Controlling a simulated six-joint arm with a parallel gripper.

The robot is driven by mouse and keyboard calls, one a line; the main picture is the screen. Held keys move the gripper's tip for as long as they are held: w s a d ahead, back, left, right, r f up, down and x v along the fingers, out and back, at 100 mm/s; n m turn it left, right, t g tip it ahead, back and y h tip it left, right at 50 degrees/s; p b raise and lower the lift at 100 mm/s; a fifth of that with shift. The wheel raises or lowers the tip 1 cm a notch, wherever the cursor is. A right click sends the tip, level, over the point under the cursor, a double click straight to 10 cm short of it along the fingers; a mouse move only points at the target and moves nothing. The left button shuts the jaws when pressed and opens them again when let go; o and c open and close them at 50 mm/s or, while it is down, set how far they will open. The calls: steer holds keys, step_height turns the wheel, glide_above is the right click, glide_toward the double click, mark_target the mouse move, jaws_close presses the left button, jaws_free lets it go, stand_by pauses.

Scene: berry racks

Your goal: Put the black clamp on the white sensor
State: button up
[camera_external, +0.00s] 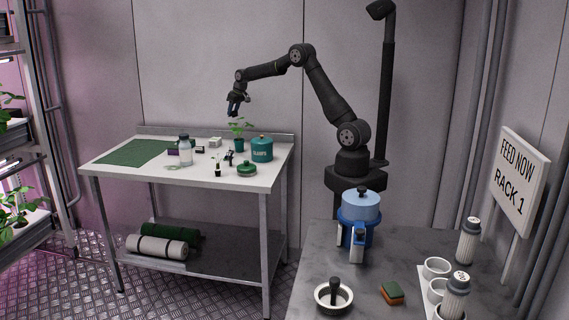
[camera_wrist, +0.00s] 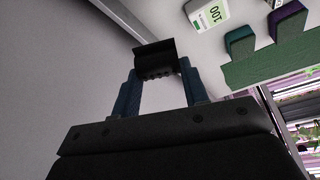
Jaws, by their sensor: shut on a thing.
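My gripper (camera_external: 236,107) is raised above the back of the white-topped table, to the left of my arm's base. In the wrist view its two blue fingers (camera_wrist: 160,88) are shut on a black clamp (camera_wrist: 156,59), a dark block spanning the fingertips. The clamp is too small to make out in the external view. A white box with a green band and the number 100, which looks like the white sensor (camera_wrist: 208,15), lies at the top of the wrist view, apart from the clamp. A small white box (camera_external: 215,142) near the table's back edge is probably the same thing.
A green mat (camera_external: 128,153) covers the table's left side. A clear jar (camera_external: 185,152), a potted seedling (camera_external: 238,144), a teal canister (camera_external: 262,149) and a green lidded pot (camera_external: 247,169) stand nearby. A raised lip (camera_external: 225,133) runs along the back.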

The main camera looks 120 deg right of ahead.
steer(key=w+f, duration=0.2)
steer(key=w, duration=0.1)
steer(key=w+d+f, duration=0.1)
steer(key=w+f, duration=0.1)
steer(key=w, duration=0.2)
steer(key=w+f, duration=0.2)
steer(key=w, duration=0.2)
steer(key=shift+d+f, duration=0.15)
steer(key=shift+f, duration=0.25)
steer(key=shift+w+f, duration=0.15)
steer(key=shift+f, duration=1.9)
steer(key=shift+f, duration=0.2)
steer(key=o, duration=0.9)
steer(key=shift+r, duration=0.1)
steer(key=v, duration=1.2)
steer(key=shift+r, duration=0.1)
